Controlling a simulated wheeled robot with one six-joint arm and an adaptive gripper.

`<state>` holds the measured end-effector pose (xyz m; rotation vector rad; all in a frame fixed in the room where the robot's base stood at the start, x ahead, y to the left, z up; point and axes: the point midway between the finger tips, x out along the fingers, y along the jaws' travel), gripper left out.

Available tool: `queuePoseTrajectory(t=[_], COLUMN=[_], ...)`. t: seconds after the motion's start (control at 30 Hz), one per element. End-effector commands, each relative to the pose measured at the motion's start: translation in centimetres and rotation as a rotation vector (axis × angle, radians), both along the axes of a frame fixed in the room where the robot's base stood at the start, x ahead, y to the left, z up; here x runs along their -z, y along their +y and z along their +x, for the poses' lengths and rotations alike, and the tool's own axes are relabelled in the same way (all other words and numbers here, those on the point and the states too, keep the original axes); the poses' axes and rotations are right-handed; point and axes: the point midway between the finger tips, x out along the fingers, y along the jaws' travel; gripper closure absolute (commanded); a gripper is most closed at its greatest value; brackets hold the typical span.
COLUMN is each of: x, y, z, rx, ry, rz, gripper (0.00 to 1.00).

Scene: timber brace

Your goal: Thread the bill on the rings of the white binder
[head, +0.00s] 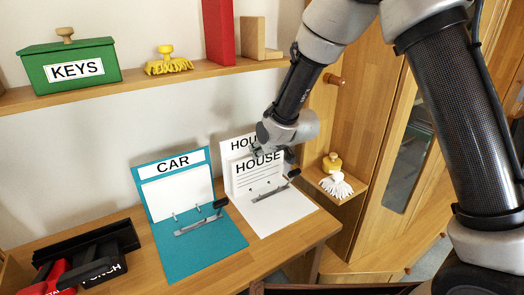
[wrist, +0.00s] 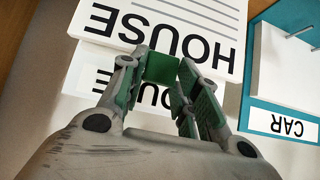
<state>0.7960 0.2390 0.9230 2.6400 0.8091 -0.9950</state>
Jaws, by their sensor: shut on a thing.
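The bill (head: 260,174) is a white lined sheet headed HOUSE. My gripper (head: 275,151) is shut on its top edge and holds it upright in front of the raised cover of the white binder (head: 234,148). In the wrist view, my gripper (wrist: 161,69) has a green piece between its fingers at the edge of the bill (wrist: 205,18), with the binder's own HOUSE label (wrist: 108,78) behind. The binder stands open on the desk, its ring bar (head: 269,193) near the bill's lower edge. I cannot tell whether the rings pass through the bill.
A teal CAR binder (head: 190,262) lies open to the left. A black punch (head: 106,272) and a red tool (head: 52,278) are at the desk's left. A shelf above holds a green KEYS box (head: 68,66). A small side shelf (head: 334,190) holds a white brush.

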Motion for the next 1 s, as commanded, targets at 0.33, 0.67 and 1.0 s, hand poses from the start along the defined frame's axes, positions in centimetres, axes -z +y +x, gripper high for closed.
queuePoseTrajectory(t=[0.33, 0.67, 1.0], x=[-0.04, -0.04, -0.02], y=[0.08, 0.30, 0.67], z=[0.12, 0.44, 1.00], rx=[0.000, 0.000, 0.000], ry=[-0.001, -0.001, -0.001], rz=[0.001, 0.001, 0.001], gripper=[1.00, 1.00, 1.00])
